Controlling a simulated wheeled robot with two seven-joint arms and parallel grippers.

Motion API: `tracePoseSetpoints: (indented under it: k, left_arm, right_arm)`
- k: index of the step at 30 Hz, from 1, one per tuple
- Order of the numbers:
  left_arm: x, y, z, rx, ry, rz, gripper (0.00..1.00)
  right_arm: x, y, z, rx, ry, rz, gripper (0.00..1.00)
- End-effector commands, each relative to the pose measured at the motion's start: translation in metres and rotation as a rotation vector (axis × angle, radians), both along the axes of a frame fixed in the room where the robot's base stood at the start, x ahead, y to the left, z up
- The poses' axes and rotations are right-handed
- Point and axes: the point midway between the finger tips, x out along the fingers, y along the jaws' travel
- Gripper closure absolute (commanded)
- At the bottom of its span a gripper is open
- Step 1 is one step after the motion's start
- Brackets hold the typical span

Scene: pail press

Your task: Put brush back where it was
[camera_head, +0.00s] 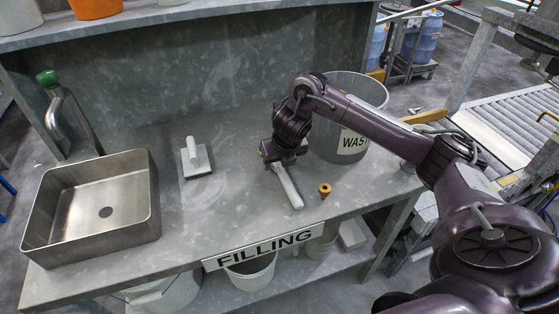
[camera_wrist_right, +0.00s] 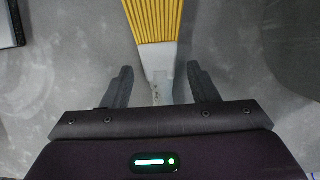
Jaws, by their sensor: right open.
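The brush lies on the grey filling table, its pale handle (camera_head: 287,187) pointing toward the table's front edge. In the head view my right gripper (camera_head: 276,155) is over its far end and hides the bristles. In the right wrist view, the brush's yellow bristles (camera_wrist_right: 153,20) fan out ahead of my right gripper (camera_wrist_right: 160,85). The open fingers stand one on each side of the pale neck, with a gap on both sides. The rest of the handle is hidden beneath the palm there. My left gripper is not in view.
A grey bin marked WASTE (camera_head: 365,95) stands close behind and right of the gripper. A small yellow-brown fitting (camera_head: 325,190) is right of the handle. A pale block with a handle (camera_head: 195,160) and a metal sink (camera_head: 100,238) are left. Bare tabletop lies between block and brush.

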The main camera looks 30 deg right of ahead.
Motion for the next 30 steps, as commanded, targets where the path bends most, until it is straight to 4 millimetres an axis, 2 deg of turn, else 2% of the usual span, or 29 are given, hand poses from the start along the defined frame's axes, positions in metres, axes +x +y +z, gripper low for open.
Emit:
tracePoseSetpoints:
  k: [5,12,16,22,30]
  left_arm:
    - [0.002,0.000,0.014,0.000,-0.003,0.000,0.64]
    - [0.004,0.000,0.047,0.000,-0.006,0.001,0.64]
    - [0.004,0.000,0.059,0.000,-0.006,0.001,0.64]
    - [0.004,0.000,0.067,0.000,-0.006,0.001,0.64]
    - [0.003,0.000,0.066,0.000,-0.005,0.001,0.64]
  right_arm:
    - [-0.007,0.001,0.027,-0.003,-0.005,0.001,0.46]
    - [-0.026,0.004,0.079,-0.004,-0.005,0.002,0.46]
    - [-0.034,0.006,0.098,-0.002,-0.004,0.001,0.46]
    - [-0.041,0.008,0.111,0.000,-0.001,0.000,0.46]
    - [-0.042,0.008,0.110,0.000,0.000,0.000,0.46]
